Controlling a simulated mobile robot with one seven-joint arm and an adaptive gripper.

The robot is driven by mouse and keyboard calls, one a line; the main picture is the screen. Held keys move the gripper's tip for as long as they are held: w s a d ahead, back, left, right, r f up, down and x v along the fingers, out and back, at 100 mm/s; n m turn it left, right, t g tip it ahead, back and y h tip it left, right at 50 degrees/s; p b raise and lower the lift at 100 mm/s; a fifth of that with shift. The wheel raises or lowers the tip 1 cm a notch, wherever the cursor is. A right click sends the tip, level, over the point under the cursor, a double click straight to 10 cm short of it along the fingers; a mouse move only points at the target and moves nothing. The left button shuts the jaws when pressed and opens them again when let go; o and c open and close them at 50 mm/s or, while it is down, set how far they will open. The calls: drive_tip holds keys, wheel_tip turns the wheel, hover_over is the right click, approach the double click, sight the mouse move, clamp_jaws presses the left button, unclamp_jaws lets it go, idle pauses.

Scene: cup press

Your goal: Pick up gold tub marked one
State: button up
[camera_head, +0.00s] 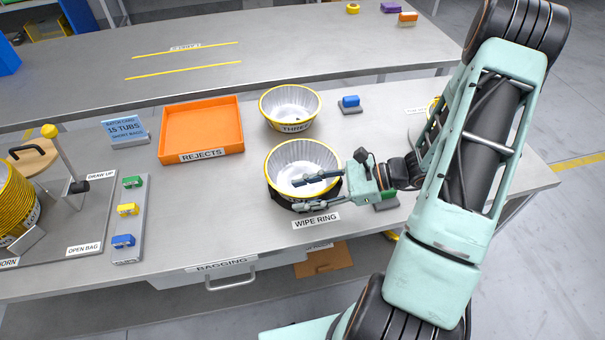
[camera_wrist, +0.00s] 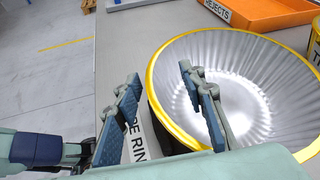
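A gold-rimmed silver tub (camera_head: 303,158) sits in a dark ring behind the WIPE RING label; it fills the right of the wrist view (camera_wrist: 255,75). I cannot read any marking on it. My gripper (camera_head: 288,194) is open at its near right side. In the wrist view my gripper (camera_wrist: 159,72) straddles the rim, one finger over the inside and one outside, with a gap between the fingers. A second gold tub (camera_head: 290,103), marked THREE, stands behind it. A yellow edge (camera_head: 432,106) beside my arm is mostly hidden.
An orange REJECTS tray (camera_head: 202,128) lies to the left. A blue block on a grey base (camera_head: 350,104) stands behind right. A blue sign (camera_head: 125,130) reads 15 TUBS. A strip with green, yellow and blue pieces (camera_head: 128,220) and a stack of gold tubs (camera_head: 15,205) are at left.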

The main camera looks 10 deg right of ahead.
drive_tip(key=shift+a+f, duration=0.1)
drive_tip(key=shift+a, duration=0.15)
drive_tip(key=shift+c, duration=0.5)
drive_tip(key=c, duration=0.8)
